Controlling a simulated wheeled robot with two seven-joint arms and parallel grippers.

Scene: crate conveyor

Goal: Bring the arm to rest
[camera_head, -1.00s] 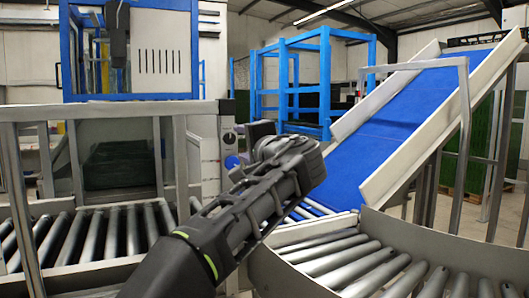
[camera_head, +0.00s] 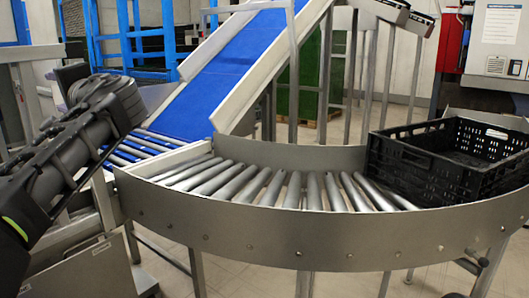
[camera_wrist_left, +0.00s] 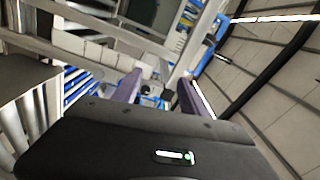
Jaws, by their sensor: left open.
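My left arm comes in at the left of the head view, raised beside the conveyor. My left gripper (camera_head: 73,74) is mostly hidden behind the dark wrist there. In the left wrist view, my left gripper (camera_wrist_left: 158,91) shows two purplish fingers apart, with nothing held between them. My right arm and gripper are not in view.
A curved roller conveyor (camera_head: 300,225) with a metal side wall crosses the front. A black crate (camera_head: 430,165) sits at its right end. A blue sloping belt (camera_head: 225,80) rises behind. Blue frames (camera_head: 130,30) stand at the back left.

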